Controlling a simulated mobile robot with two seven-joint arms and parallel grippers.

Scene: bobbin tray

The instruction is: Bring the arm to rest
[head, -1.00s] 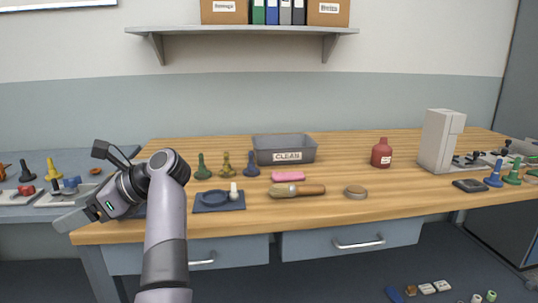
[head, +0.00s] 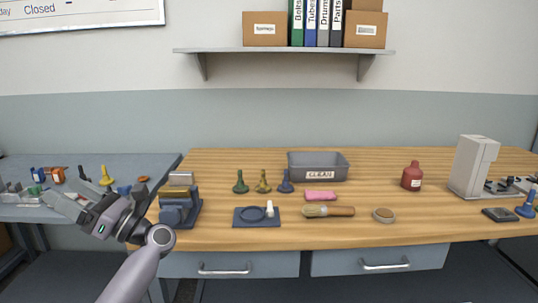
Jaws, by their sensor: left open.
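My left arm comes in from the bottom of the head view. Its gripper (head: 66,194) points up and left, with its two fingers apart and nothing visible between them. In the picture it lies over the front of the grey side table (head: 150,165), left of the wooden bench (head: 235,165). I cannot tell its exact height above the table. My right gripper is not in view.
A small blue-grey machine (head: 176,213) stands on the bench's left end, close to my left wrist. A blue tray (head: 245,222), bobbins, a grey CLEAN bin (head: 318,172), a brush (head: 328,211) and a red bottle (head: 412,177) stand farther right.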

